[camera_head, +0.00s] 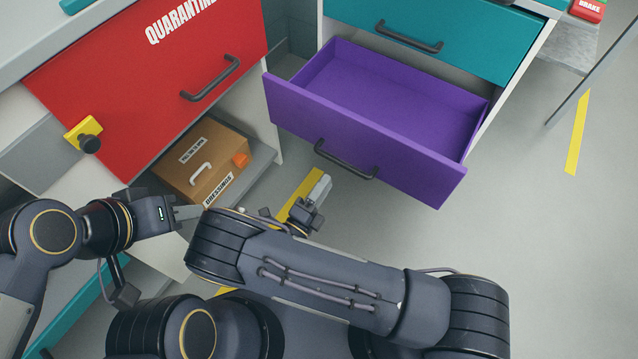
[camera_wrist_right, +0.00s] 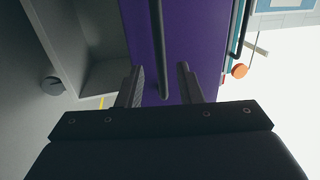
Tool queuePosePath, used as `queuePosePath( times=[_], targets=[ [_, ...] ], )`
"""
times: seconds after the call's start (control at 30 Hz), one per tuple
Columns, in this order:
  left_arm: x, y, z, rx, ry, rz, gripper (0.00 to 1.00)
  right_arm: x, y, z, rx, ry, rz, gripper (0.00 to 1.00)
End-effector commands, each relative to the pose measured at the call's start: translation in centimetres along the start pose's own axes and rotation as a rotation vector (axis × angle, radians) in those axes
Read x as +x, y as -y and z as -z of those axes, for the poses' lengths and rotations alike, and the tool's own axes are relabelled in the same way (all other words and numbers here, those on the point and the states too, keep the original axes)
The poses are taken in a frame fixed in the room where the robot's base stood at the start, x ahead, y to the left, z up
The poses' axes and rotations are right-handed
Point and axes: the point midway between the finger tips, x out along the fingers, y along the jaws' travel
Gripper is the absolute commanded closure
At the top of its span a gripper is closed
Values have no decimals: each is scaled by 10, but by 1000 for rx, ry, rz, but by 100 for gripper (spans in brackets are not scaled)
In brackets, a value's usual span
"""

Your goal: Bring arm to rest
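The purple drawer (camera_head: 350,150) is pulled out and empty, with a dark handle (camera_head: 345,162) on its front. My right gripper (camera_head: 322,186) is near the handle's left end in the head view, partly hidden behind my own arm. In the right wrist view my right gripper (camera_wrist_right: 160,84) is open, its fingers apart. The handle (camera_wrist_right: 158,45) lines up with the gap between them, with nothing visibly gripped. My left gripper (camera_head: 190,212) is at the left, in front of the brown box (camera_head: 208,165); I cannot tell its finger opening.
A red quarantine drawer front (camera_head: 150,75) with a dark handle and a yellow latch (camera_head: 84,132) is at upper left. A teal drawer (camera_head: 440,30) is shut above the purple one. The brown box sits on a low shelf. Open floor (camera_head: 530,230) lies to the right.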

Motion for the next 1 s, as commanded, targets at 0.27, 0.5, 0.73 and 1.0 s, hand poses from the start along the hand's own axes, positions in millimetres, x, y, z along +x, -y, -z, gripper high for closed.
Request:
queuePosePath(
  times=[0.27, 0.5, 0.73, 1.0],
  targets=[
    [0, 0, 0, 0, 0, 0, 64, -1, -1, 1, -5, 2, 0, 67],
    [0, 0, 0, 0, 0, 0, 64, -1, 0, 2, -3, 0, -3, 67],
    [0, 0, 0, 0, 0, 0, 64, 22, 23, 25, 199, -244, -130, 67],
    [0, 0, 0, 0, 0, 0, 64, 49, 62, 89, 664, -815, -299, 67]
  ],
)
